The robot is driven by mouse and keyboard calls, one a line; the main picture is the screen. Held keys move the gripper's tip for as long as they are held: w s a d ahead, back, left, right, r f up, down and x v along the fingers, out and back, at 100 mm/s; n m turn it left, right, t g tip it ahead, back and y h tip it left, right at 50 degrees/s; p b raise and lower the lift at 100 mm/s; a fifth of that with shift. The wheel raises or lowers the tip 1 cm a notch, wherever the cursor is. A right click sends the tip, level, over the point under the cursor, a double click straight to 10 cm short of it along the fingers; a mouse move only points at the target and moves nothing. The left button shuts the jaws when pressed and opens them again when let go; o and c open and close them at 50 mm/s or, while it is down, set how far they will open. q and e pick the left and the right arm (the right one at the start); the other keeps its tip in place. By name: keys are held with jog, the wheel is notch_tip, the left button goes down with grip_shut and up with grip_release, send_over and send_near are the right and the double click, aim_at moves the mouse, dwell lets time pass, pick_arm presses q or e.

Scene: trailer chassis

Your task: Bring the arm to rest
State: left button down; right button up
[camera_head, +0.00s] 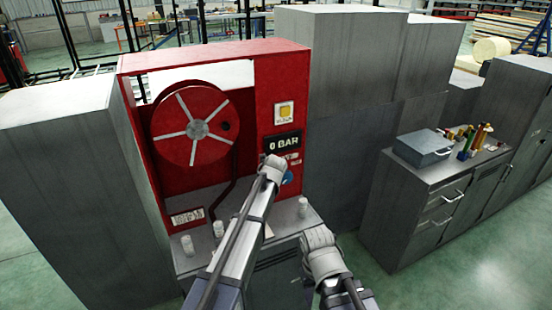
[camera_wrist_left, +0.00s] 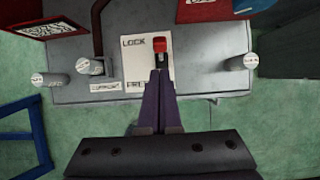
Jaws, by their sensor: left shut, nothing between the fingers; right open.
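My left arm (camera_head: 245,225) reaches from the bottom of the head view to the front of the red cabinet (camera_head: 281,75). Its gripper (camera_wrist_left: 158,76) shows in the left wrist view, shut and empty. Its fingertips are just below a small red-topped lever (camera_wrist_left: 159,47) on a white plate marked LOCK; whether they touch it I cannot tell. The lever is hidden behind my arm in the head view. My right arm (camera_head: 325,258) is folded low, right of the left arm. Its gripper (camera_head: 303,277) is small and partly hidden there, and open.
The cabinet has a red reel (camera_head: 170,122) and a "0 BAR" display (camera_head: 283,143). Light cylindrical knobs (camera_head: 188,245) stand on its grey ledge. A grey drawer cabinet (camera_head: 404,220) with a case (camera_head: 422,149) stands at right. Green floor is free at lower right.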

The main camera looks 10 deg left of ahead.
pick_arm(q)
jog(key=s+d+f+n+g+b, duration=0.1)
jog(key=s+f+n+b, duration=0.3)
jog(key=s+n, duration=0.4)
jog(key=s+d+f+n+g+h+b, duration=0.1)
jog(key=s+d+f+n+b, duration=0.3)
jog(key=s+n, duration=0.5)
jog(key=s+d+f+n+g+b, duration=0.3)
jog(key=s+f+n, duration=0.3)
jog(key=s, duration=1.3)
jog(key=n+b, duration=0.1)
jog(key=n, duration=0.2)
jog(key=shift+f+h, duration=0.3)
jog(key=shift+f, duration=0.1)
jog(key=c, duration=1.6)
grip_release()
